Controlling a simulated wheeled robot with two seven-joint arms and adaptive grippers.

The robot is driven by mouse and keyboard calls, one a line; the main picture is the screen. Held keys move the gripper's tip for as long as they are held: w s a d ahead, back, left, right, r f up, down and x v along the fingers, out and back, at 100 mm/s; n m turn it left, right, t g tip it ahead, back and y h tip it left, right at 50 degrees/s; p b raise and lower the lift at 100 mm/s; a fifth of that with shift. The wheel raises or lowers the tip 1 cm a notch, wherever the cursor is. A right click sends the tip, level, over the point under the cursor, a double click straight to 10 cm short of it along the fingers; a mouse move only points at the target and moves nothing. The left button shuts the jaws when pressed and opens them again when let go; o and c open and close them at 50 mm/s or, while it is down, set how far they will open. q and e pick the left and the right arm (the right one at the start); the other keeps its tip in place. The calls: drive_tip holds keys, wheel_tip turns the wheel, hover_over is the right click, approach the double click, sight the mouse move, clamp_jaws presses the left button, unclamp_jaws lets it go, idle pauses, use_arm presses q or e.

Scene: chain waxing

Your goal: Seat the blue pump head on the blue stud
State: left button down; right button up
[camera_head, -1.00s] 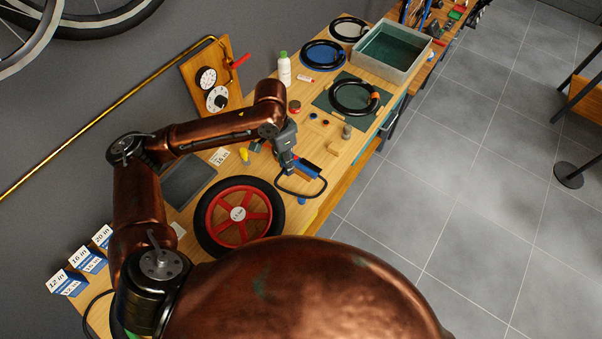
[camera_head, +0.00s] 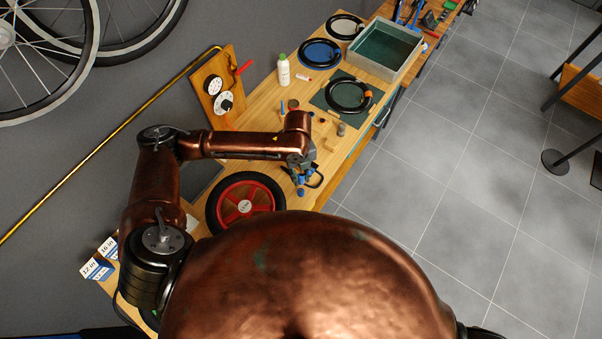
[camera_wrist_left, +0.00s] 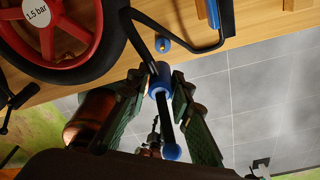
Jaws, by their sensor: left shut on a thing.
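My left gripper (camera_wrist_left: 160,88) is shut on the blue pump head (camera_wrist_left: 160,76), a small blue cylinder between its green-padded fingers. A dark rod runs from the head to a blue ball-shaped end (camera_wrist_left: 172,152). The blue stud (camera_wrist_left: 163,45), with a brass-coloured centre, sits near the bench edge, just beyond the pump head and apart from it in the picture; the height gap is unclear. In the head view the left gripper (camera_head: 302,176) is above the bench, close to the stud (camera_head: 300,192). The right gripper is not in view.
A red-spoked wheel (camera_head: 245,204) marked 1.5 bar lies beside the gripper. A black looped tube and blue pump body (camera_wrist_left: 222,16) lie beyond the stud. A black ring lies on a green mat (camera_head: 323,103). The bench's front edge is close; open floor lies beyond.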

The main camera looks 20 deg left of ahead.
use_arm(q)
drive_tip(key=shift+f, duration=0.2)
drive_tip(key=shift+f+b, duration=0.35)
drive_tip(key=shift+b, duration=0.15)
drive_tip(key=shift+f+b, duration=0.6)
wheel_tip(320, 180, down, 4)
drive_tip(key=b, duration=0.3)
drive_tip(key=shift+r+b, duration=0.2)
drive_tip(key=shift+b, duration=0.2)
drive_tip(key=shift+f, duration=0.45)
drive_tip(key=shift+p, duration=0.45)
